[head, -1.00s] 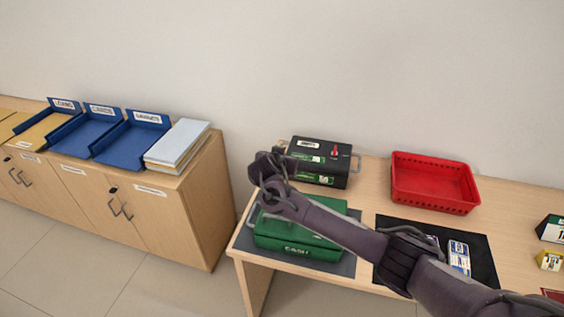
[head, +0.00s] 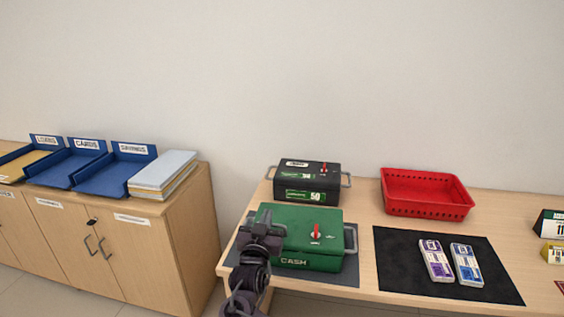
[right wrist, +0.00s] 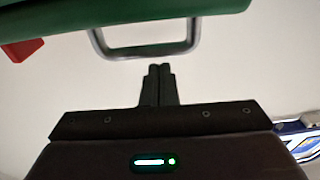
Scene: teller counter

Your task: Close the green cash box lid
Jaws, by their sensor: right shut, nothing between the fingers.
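The green cash box (head: 300,222) stands on a dark mat on the table. In the right wrist view my right gripper (right wrist: 160,72) is shut and empty, just short of a silver handle (right wrist: 145,50) on the green box (right wrist: 120,15). My left gripper is not in view.
A black cash box (head: 307,182) stands right behind the green one. A red basket (head: 428,211) is at the back, and a black mat (head: 400,265) with two banknote bundles lies right of the green box. A cabinet with blue trays (head: 115,178) stands left, across a gap.

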